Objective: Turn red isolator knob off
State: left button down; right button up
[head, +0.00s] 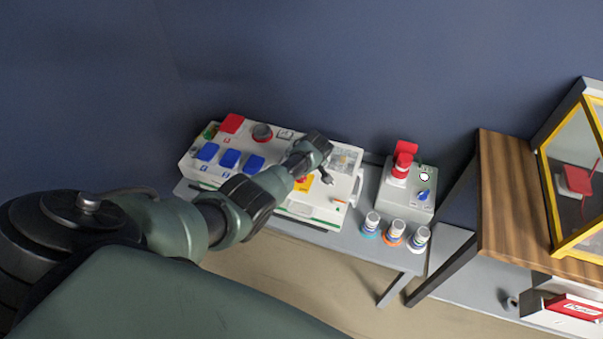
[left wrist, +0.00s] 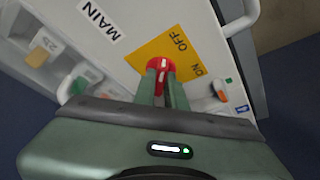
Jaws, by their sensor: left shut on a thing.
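The red isolator knob (left wrist: 160,66) sits on a yellow plate (left wrist: 160,50) marked OFF and ON, next to the word MAIN, on a white panel. My left gripper (left wrist: 164,88) is shut on the knob, one finger on each side. A white mark shows on the knob's top; I cannot tell exactly which label it faces. In the head view, my left gripper (head: 322,172) reaches over the white socket box (head: 335,210). It hides the knob there, and only part of the yellow plate (head: 303,184) shows. My right gripper is not in view.
Blue sockets (head: 229,158) and a round red part (head: 262,132) are on the box's left. A wooden table (head: 510,200) is further right.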

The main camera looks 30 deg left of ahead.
pick_arm(q)
jog(key=shift+r, duration=0.1)
jog(key=c, duration=1.5)
grip_release()
jog(key=shift+o, duration=0.2)
jog(key=shift+d+r+p, duration=0.1)
jog(key=shift+r+p, duration=0.2)
jog(key=shift+r, duration=0.1)
jog(key=p+v, duration=0.2)
jog(key=v, duration=0.5)
jog(key=shift+s+f, duration=0.1)
